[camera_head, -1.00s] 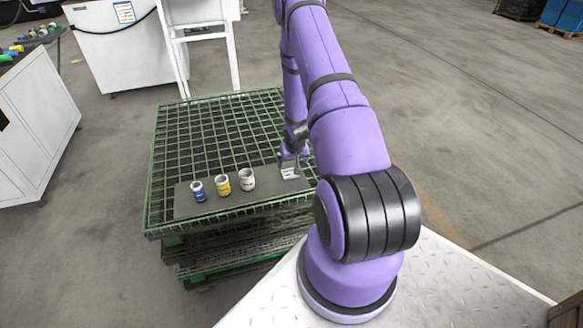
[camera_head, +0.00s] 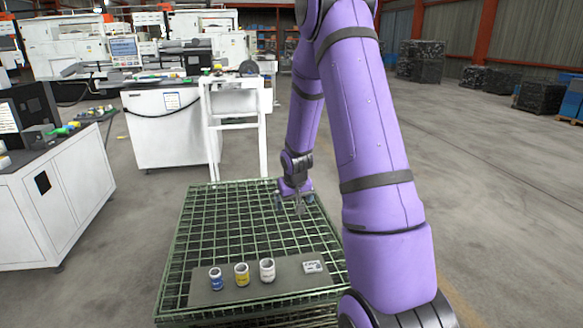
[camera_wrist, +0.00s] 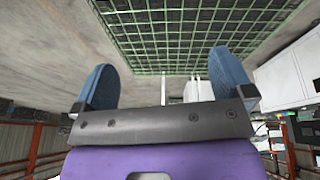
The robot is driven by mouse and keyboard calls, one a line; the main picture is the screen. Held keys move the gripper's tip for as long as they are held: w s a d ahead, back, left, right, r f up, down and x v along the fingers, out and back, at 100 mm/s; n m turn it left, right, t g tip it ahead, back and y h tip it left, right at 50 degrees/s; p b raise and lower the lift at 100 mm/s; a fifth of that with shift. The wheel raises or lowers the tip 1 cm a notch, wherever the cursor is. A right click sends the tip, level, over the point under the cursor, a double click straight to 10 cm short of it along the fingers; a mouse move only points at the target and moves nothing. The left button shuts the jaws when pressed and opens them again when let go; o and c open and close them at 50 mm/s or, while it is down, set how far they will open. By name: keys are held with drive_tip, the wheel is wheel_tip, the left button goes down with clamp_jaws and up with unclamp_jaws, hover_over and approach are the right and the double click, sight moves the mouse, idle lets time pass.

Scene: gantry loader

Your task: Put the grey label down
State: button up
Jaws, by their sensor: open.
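The grey label (camera_head: 314,267) is a small light plate with dark marks. It lies flat at the right end of a dark grey board (camera_head: 240,291) on the green mesh crate (camera_head: 235,225), in the head view. My gripper (camera_head: 297,203) is above the mesh, beyond the board and apart from the label. In the wrist view my gripper (camera_wrist: 165,85) shows two blue fingers spread wide with nothing between them. The label is not in the wrist view.
A blue can (camera_head: 216,279), a yellow can (camera_head: 242,274) and a white can (camera_head: 267,270) stand in a row on the board, left of the label. A white frame stand (camera_head: 236,125) is behind the crate. White cabinets stand at left.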

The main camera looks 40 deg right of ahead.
drive_tip(key=s+a+r+n+t, duration=0.1)
drive_tip(key=s+a+r, duration=0.3)
drive_tip(key=a+r, duration=0.55)
drive_tip(key=s+a+r+n, duration=0.1)
drive_tip(key=s+a+r, duration=0.45)
drive_tip(key=r, duration=0.65)
drive_tip(key=s+a+r+n, duration=0.1)
drive_tip(key=s+a+r, duration=0.1)
drive_tip(key=s, duration=0.3)
drive_tip(key=s+a+r+n+y, duration=0.1)
drive_tip(key=s+a+r, duration=0.2)
drive_tip(key=s+a, duration=0.2)
drive_tip(key=s+a+r+t+y, duration=0.1)
drive_tip(key=s+a+r, duration=0.2)
drive_tip(key=s, duration=0.4)
drive_tip(key=shift+s+a+n, duration=0.2)
drive_tip(key=shift+a+n, duration=0.2)
drive_tip(key=shift+a, duration=0.15)
